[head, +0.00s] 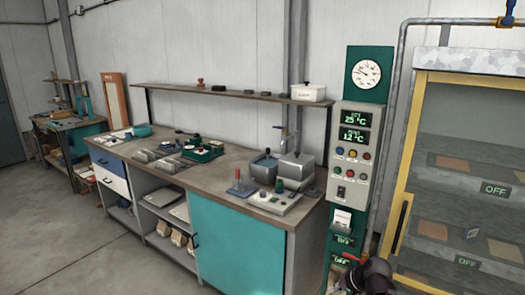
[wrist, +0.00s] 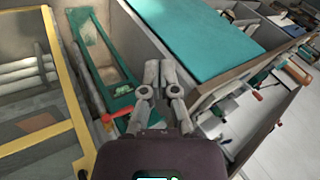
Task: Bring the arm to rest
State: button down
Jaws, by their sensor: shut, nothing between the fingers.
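My gripper (wrist: 160,74) shows in the middle of the wrist view, its grey fingers together with nothing between them. It hangs over the gap between the yellow-framed cabinet and the workbench, and touches nothing that I can see. In the head view a dark part of my arm shows at the bottom edge, in front of the green control post (head: 341,222). The rest of the arm is out of that view.
The workbench (head: 236,182) carries trays, grey containers and small tools. The cabinet's yellow frame (head: 398,222) stands at the right; it also shows in the wrist view (wrist: 72,92). Floor (head: 60,235) at left is clear.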

jog(key=s+a+n+g+h+p, duration=0.2)
jog(key=s+a+n+g+h, duration=0.2)
jog(key=s, duration=0.3)
jog(key=shift+a+g+h+p, duration=0.4)
jog(key=shift+a+g+h, duration=0.1)
jog(key=shift+a, duration=0.05)
dwell(0.8)
